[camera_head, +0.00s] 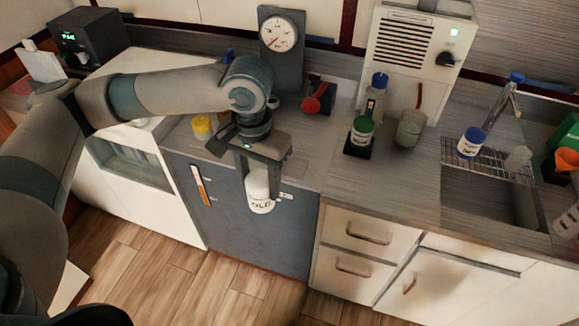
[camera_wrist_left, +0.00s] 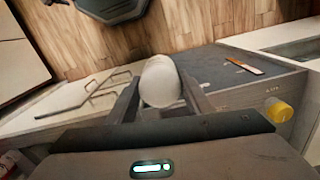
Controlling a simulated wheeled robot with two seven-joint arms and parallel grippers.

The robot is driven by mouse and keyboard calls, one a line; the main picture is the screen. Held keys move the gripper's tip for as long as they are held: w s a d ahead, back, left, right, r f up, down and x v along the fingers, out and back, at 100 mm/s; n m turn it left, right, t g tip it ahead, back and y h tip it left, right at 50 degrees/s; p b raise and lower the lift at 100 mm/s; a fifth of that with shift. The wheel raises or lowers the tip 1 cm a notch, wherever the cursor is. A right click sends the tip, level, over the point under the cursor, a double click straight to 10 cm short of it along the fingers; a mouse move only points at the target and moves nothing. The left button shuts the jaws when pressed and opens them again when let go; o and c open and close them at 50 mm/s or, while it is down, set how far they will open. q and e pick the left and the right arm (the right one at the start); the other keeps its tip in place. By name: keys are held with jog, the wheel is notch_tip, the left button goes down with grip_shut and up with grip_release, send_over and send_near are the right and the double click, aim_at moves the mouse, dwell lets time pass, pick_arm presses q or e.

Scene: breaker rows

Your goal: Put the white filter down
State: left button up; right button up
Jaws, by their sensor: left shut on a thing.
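The white filter (camera_head: 260,192) is a white cylinder with dark lettering on its side. My left gripper (camera_head: 259,177) is shut on it and points down. In the head view the filter hangs in front of the dark grey cabinet front, near the counter's front edge. It also shows in the left wrist view (camera_wrist_left: 160,82), between the two fingers of the left gripper (camera_wrist_left: 160,100). No surface shows touching its lower end. My right gripper is not in view.
A counter (camera_head: 318,160) runs behind, with a gauge (camera_head: 280,35), a red-handled item (camera_head: 315,100), a green-lidded jar (camera_head: 362,130) and a yellow object (camera_head: 201,125). A sink (camera_head: 490,188) with a drying rack lies right. Open wooden floor (camera_head: 170,280) is in front.

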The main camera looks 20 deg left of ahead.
pick_arm(q)
jog(key=w+d+r+m, duration=0.1)
jog(key=w+d+m, duration=0.2)
jog(key=m, duration=0.6)
jog(key=w+d+r+m, duration=0.1)
jog(key=w+d+m, duration=0.3)
jog(key=m, duration=0.5)
jog(key=w+d+r+m+p, duration=0.1)
jog(key=w+d+r+m, duration=0.1)
jog(key=w+d+m, duration=0.2)
jog(key=w+m, duration=0.3)
jog(key=m, duration=0.2)
jog(key=shift+w, duration=0.15)
jog(key=w+a+f+p, duration=0.4)
jog(key=a+f, duration=0.3)
jog(key=a, duration=0.3)
jog(key=shift+w+a, duration=0.2)
jog(key=shift+w, duration=0.25)
